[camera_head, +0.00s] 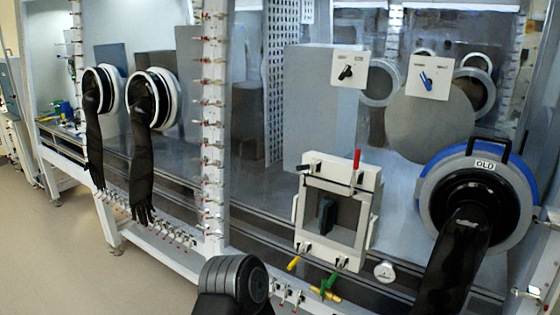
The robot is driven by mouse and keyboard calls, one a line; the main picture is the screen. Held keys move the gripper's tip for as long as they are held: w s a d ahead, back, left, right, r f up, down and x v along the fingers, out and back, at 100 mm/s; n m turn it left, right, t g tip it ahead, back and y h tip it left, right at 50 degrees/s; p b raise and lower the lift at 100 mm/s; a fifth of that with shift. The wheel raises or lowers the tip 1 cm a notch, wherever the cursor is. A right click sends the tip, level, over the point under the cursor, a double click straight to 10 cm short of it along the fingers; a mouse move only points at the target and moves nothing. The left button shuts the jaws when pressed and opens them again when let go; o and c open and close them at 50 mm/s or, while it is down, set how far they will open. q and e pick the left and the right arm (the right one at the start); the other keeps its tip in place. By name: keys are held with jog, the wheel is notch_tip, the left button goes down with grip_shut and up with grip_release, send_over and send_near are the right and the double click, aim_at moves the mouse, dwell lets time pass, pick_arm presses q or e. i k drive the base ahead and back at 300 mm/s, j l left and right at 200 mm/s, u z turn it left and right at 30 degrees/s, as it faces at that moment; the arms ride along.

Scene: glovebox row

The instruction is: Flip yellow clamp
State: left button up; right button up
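The yellow clamp (294,263) shows as a short yellow handle at the lower left corner of a white square frame (300,215) on the glovebox front. It slants down and to the left from the frame. A red clamp handle (357,158) stands upright at the frame's upper right corner. The other corners carry small dark clamp parts. A dark block (326,215) shows in the frame's opening. Neither of my grippers is in view. A dark, rounded part of my own arm shows at the bottom, left of the yellow clamp and apart from it.
A green valve handle (328,283) and a round gauge (385,271) sit below the frame. A blue-rimmed port labelled OLD (484,164), with a black glove (447,265), is at right. Two black gloves hang at left. Floor (50,250) is clear at lower left.

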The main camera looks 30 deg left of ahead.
aim_at(298, 258)
jog(key=u, duration=0.55)
jog(key=i+j+u, duration=0.15)
jog(key=i+u, duration=0.15)
jog(key=i, duration=0.2)
